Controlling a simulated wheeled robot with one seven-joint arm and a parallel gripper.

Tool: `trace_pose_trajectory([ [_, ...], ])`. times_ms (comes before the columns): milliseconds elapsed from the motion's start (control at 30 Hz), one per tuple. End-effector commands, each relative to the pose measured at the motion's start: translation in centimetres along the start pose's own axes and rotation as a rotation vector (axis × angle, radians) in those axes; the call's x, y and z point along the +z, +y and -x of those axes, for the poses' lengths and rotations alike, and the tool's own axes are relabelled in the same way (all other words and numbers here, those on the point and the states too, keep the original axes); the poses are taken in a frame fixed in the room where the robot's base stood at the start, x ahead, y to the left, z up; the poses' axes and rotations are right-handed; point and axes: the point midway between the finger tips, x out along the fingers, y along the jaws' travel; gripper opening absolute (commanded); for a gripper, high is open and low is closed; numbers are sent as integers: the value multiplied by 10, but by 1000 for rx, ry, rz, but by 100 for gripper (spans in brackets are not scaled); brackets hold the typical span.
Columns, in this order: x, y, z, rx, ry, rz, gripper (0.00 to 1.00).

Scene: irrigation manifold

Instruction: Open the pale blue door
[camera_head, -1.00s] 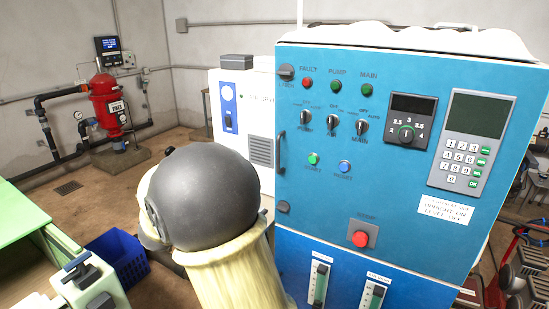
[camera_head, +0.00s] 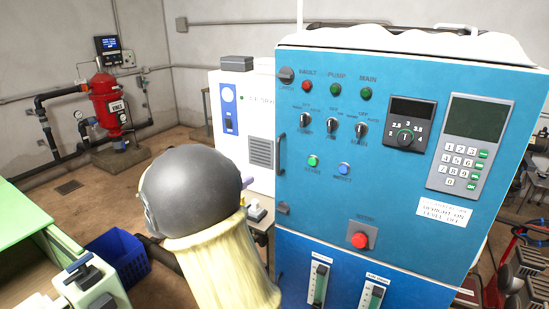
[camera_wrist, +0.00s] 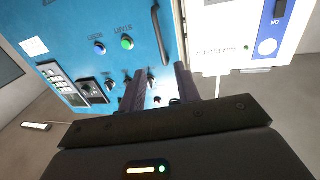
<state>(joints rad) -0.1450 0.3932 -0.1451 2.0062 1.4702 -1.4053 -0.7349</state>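The blue door (camera_head: 400,190) is the upper front panel of the cabinet, with lamps, switches and a keypad on it. It looks shut. Its dark upright handle (camera_head: 281,151) is at the door's left edge, with a round latch above and another below. In the wrist view, which is turned over, the door (camera_wrist: 85,22) and handle (camera_wrist: 160,36) show beyond the fingers. My gripper (camera_wrist: 161,68) is open and empty, its two fingers apart and pointing toward the door, short of the handle. In the head view my arm hides most of the gripper.
A white cabinet (camera_head: 259,110) stands left of the blue one. A green machine (camera_head: 25,225) and blue crate (camera_head: 122,255) are at lower left. A red tank (camera_head: 107,98) stands by the back wall. A red stop button (camera_head: 359,240) is low on the panel.

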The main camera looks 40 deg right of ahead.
Motion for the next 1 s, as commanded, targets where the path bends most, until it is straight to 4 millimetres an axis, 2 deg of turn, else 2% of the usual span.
trace_pose_trajectory([
  [100,-3,1,-23,3,0,2,33],
  [700,-3,0,-126,2,0,1,33],
  [833,-1,0,-138,0,-1,0,33],
  [1000,0,0,-141,-2,-1,-1,33],
])
